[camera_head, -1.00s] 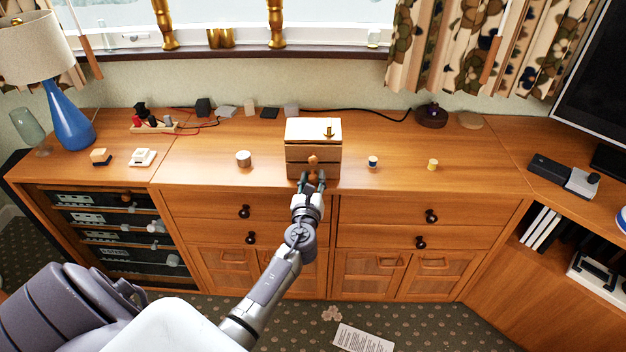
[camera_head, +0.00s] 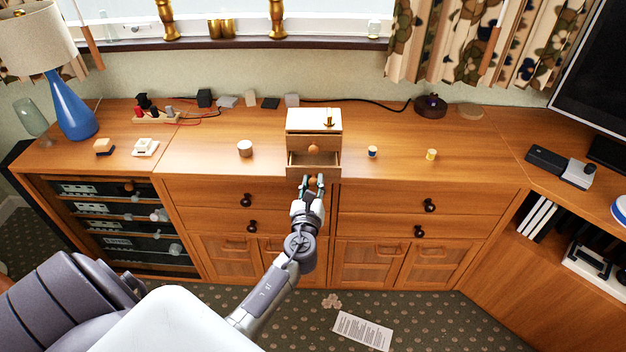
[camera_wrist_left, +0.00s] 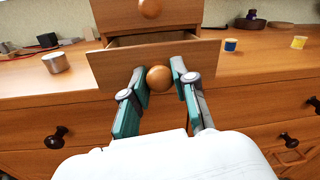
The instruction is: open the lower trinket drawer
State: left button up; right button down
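The small wooden trinket chest (camera_head: 330,126) stands near the front edge of the sideboard. Its upper drawer is closed, with a round knob (camera_head: 313,149). The lower drawer (camera_head: 296,170) is pulled partly out, and its interior shows as a gap behind the front in both views. In the left wrist view the lower drawer front (camera_wrist_left: 110,68) is just ahead, and its round knob (camera_wrist_left: 160,79) sits between the fingertips of my left gripper (camera_wrist_left: 159,75). The fingers are closed in on either side of the knob. My right gripper is not in view.
A metal can (camera_head: 245,148) stands left of the chest; a blue-and-white spool (camera_head: 373,151) and a yellow one (camera_head: 431,154) stand to the right. Floor in front holds a paper sheet (camera_head: 362,331).

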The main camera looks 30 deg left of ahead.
pick_arm(q)
jog(key=shift+o, duration=1.3)
jog(key=shift+f, duration=0.1)
jog(key=shift+o, duration=0.5)
jog(key=shift+d, duration=0.1)
jog(key=v, duration=1.2)
jog(key=shift+m+g+y, duration=0.5)
jog(key=shift+m+y, duration=0.1)
jog(key=shift+y, duration=0.2)
jog(key=x, duration=0.7)
jog(key=d+x, duration=0.1)
jog(key=x, duration=0.2)
jog(key=shift+w+a+r+p, duration=0.1)
jog(key=shift+w+r+p, duration=0.25)
jog(key=shift+w, duration=0.1)
